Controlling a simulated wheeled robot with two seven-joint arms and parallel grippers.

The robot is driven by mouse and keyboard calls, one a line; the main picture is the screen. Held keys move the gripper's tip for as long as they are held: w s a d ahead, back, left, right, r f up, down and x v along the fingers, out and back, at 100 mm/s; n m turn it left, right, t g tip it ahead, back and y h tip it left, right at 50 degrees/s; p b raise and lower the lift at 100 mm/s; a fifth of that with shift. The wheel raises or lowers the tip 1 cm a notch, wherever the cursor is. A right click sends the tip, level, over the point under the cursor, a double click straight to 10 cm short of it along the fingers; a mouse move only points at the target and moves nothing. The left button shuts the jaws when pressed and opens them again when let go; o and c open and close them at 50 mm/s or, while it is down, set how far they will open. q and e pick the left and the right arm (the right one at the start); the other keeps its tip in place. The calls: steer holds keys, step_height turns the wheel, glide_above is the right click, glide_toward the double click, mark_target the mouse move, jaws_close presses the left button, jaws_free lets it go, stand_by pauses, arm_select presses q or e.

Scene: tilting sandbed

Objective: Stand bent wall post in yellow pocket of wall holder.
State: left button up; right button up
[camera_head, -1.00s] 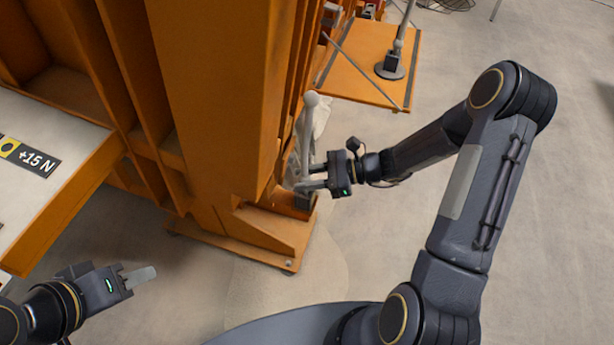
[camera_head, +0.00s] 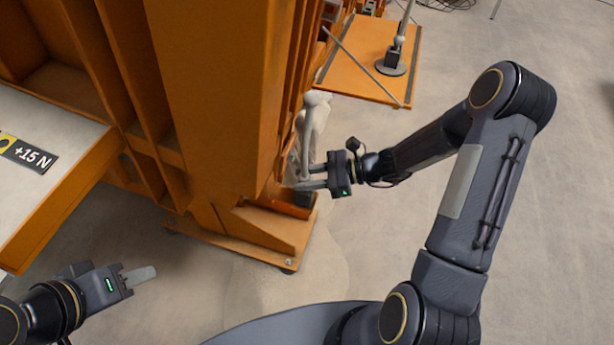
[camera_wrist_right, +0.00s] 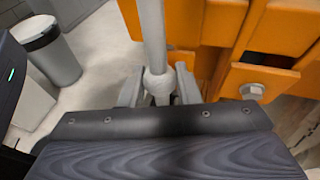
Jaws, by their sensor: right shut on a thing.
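A pale grey post (camera_head: 309,130) with a round ball top stands close against the right side of the orange frame; I take it to be the bent wall post. My right gripper (camera_head: 308,177) is shut on its lower part, coming in from the right. In the right wrist view, the pale rod (camera_wrist_right: 153,35) rises between the fingers, with a rounded collar (camera_wrist_right: 157,82) at the grip. The post's foot is hidden. I cannot make out the wall holder or its yellow pocket. My left gripper (camera_head: 138,277) is at lower left, holding nothing visible; its finger gap cannot be judged.
The orange frame (camera_head: 215,100) blocks the space left of the post. An orange platform (camera_head: 365,65) with another post on a dark base (camera_head: 391,64) is behind. A table with a "+15 N" label (camera_head: 28,155) is at left. A bin (camera_wrist_right: 52,55) stands on open floor.

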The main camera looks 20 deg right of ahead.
steer(key=shift+f+b, duration=0.65)
steer(key=shift+f, duration=0.25)
steer(key=o, duration=1.6)
steer(key=shift+r, duration=0.15)
steer(key=shift+r+p, duration=3.15)
steer(key=shift+r, duration=0.85)
steer(key=shift+d+f, duration=0.1)
